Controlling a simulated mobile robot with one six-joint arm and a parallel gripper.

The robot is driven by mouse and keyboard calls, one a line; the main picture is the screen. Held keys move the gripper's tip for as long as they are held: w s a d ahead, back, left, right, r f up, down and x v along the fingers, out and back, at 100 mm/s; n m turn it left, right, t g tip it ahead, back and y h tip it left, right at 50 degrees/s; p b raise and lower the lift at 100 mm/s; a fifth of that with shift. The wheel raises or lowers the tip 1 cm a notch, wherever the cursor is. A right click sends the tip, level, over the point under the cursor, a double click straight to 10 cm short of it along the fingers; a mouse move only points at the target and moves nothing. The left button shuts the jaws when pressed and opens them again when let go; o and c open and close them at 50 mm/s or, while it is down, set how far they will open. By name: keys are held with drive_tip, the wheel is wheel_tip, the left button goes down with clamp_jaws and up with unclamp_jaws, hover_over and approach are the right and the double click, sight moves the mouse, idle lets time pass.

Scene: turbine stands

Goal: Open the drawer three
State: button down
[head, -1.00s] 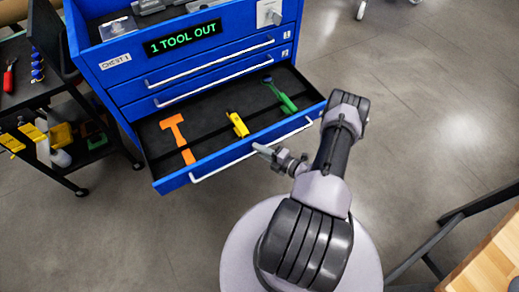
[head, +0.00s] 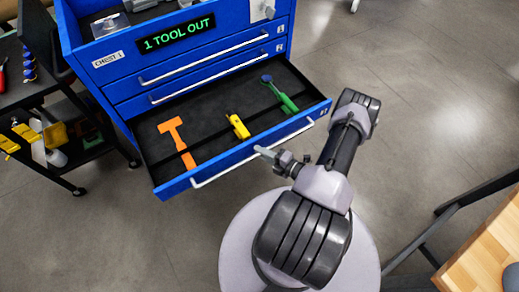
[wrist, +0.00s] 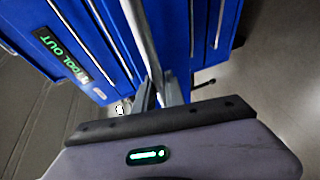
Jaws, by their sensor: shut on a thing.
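The blue tool chest (head: 120,75) stands at upper left in the head view. Its lowest drawer (head: 172,188), the third one down, is pulled well out. Its dark inside holds an orange hammer (head: 177,142), a yellow tool (head: 238,125) and a green tool (head: 280,94). A pale bar handle (head: 222,173) runs along the drawer's front. My gripper (head: 264,152) is shut on this handle near its middle. In the wrist view the fingers (wrist: 160,88) close around the handle (wrist: 141,40). The fingertips are partly hidden.
The two upper drawers, with handles (head: 205,58) and (head: 210,80), are shut. A lit display (head: 178,33) reads "1 TOOL OUT". A dark cart (head: 60,150) stands left of the chest. A wooden bench (head: 490,255) is at lower right. Grey floor right of the chest is clear.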

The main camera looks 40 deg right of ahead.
drive_tip(key=c, duration=1.4)
unclamp_jaws()
drive_tip(key=p+v, duration=0.3)
drive_tip(key=v, duration=1.4)
drive_tip(key=shift+s, duration=0.2)
drive_tip(key=shift+r, duration=0.1)
